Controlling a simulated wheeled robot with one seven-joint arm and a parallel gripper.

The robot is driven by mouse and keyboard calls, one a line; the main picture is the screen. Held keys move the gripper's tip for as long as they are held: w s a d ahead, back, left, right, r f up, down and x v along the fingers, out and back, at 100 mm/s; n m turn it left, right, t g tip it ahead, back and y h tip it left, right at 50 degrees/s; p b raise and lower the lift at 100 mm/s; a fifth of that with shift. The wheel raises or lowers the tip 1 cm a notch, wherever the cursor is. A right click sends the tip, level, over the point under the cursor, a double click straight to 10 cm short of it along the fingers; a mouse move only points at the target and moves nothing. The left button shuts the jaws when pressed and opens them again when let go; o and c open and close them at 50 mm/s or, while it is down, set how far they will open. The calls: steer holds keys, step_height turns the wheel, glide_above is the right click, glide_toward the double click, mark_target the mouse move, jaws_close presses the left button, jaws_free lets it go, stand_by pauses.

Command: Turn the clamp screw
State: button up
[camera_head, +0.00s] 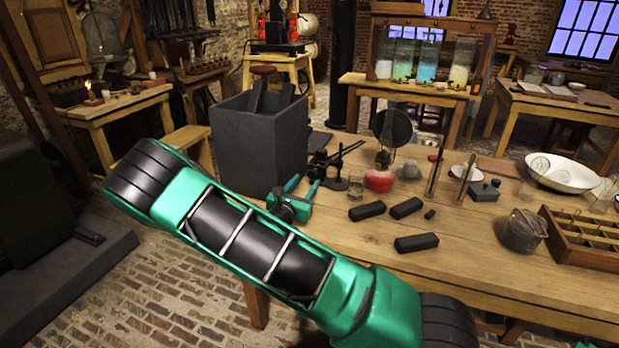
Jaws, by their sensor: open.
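A small black metal clamp-like fitting (335,164) with a thin slanting arm stands near the left end of the wooden table. A clamp screw cannot be told apart on it at this size. My gripper (304,184), with green fingers, is just left of and in front of this fitting. Its two fingers are apart, with nothing seen between them. The fingertips look close to the fitting, but I cannot tell whether they touch it. My green and black arm crosses the foreground and hides the table's near left edge.
A dark open box (258,145) with black plates stands behind my gripper. Black blocks (367,211) lie right of it, with a small glass, a red object (379,181) and a round dark disc (393,127) nearby. A compartment tray (585,238) is far right.

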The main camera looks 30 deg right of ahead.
mark_target(310, 175)
steer(key=x, duration=0.5)
steer(key=shift+w+d, duration=0.2)
steer(key=shift+d, duration=0.05)
steer(key=c, duration=1.1)
